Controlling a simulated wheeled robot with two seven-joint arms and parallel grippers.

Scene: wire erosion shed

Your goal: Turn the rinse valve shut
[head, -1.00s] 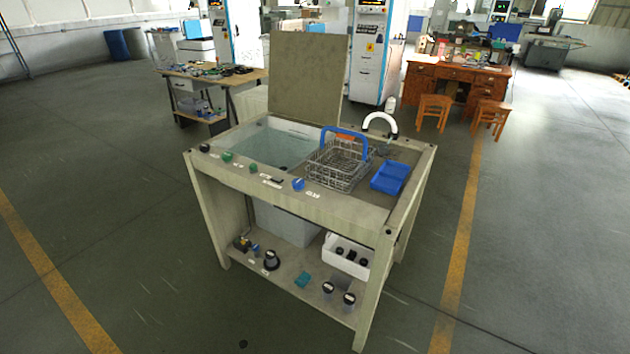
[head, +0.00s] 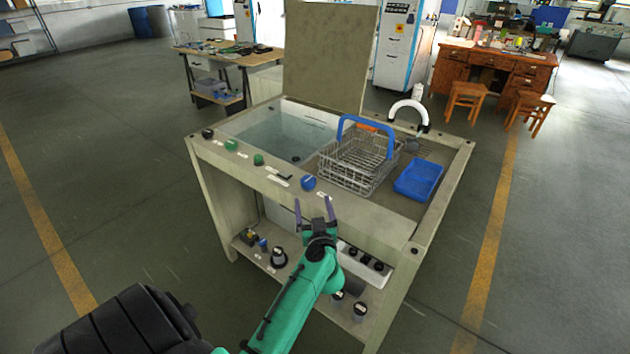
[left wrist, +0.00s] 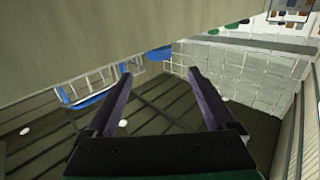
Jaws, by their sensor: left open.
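A blue knob (head: 308,183), which I take for the rinse valve, sits on the front rim of the wash station, left of a small white label too small to read. My left gripper (head: 312,203) is open and empty, just in front of and below the knob, fingers apart and not visibly touching it. In the left wrist view, a blue piece (left wrist: 160,53), likely the knob, shows beyond the open fingertips (left wrist: 160,74), partly cut off by the beige panel (left wrist: 90,40). My right gripper is not in view.
A wire basket (head: 350,165) with a blue handle and a blue tray (head: 419,180) stand on the station top, beside the water basin (head: 285,138). Green knobs (head: 231,145) line the rim to the left. A lower shelf (head: 300,275) holds a white box and bottles.

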